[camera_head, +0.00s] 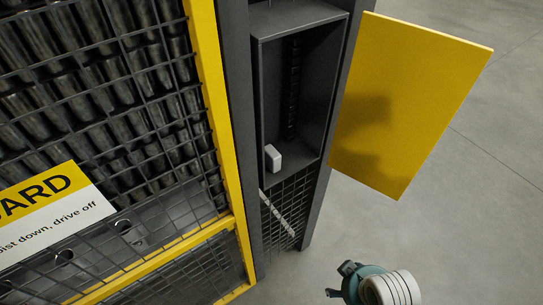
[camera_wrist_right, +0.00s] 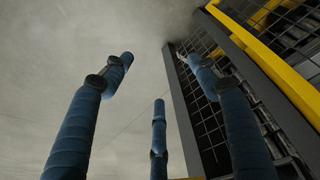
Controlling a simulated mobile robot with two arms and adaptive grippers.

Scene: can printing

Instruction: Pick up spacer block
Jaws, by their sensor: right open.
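The spacer block is probably the small white block (camera_head: 272,158) in the head view. It stands at the bottom left of an open dark grey box (camera_head: 325,150) in the cabinet column. My right gripper (camera_wrist_right: 160,74) shows in the wrist view with its blue fingers spread apart and nothing between them. In the head view only part of my right arm shows at the bottom, below and to the right of the box, well apart from the block. I cannot make out the block in the wrist view. My left gripper is not in view.
A yellow door panel (camera_head: 405,100) stands open to the right of the box. A yellow-framed mesh guard (camera_head: 205,75) with a sign (camera_head: 45,215) fills the left, with dark cylinders behind it. The grey floor (camera_head: 480,215) at right is clear.

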